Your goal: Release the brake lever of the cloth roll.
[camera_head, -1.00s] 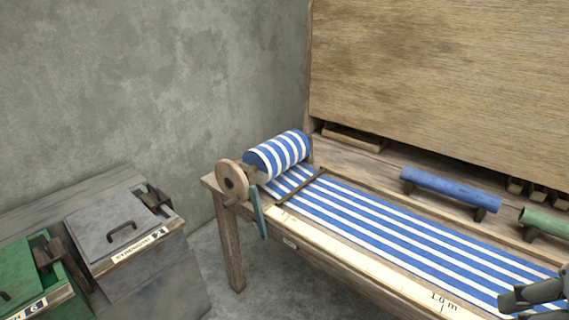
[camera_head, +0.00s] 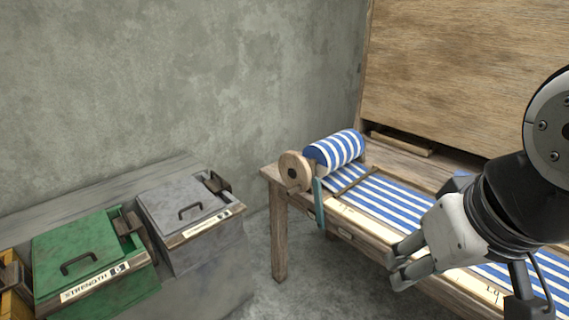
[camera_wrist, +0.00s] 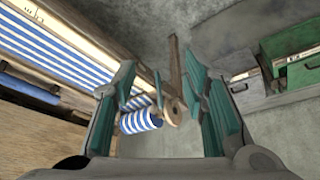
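The blue-and-white striped cloth roll (camera_head: 337,150) sits at the left end of the wooden loom, with a round wooden disc (camera_head: 294,172) on its end. The teal brake lever (camera_head: 319,203) hangs down beside the disc, over the loom's front edge. My gripper (camera_head: 397,263) is to the right of the lever, apart from it, over the front of the loom. In the wrist view its two fingers (camera_wrist: 160,75) are spread with nothing held. The lever (camera_wrist: 158,90) and the cloth roll (camera_wrist: 141,121) show between them, farther off.
A grey lidded bin (camera_head: 183,212) and a green lidded bin (camera_head: 83,257) stand at the left. The striped cloth (camera_head: 395,197) stretches along the loom behind my gripper. A tall wooden panel (camera_head: 460,75) rises at the back. Open floor lies between the bins and the loom.

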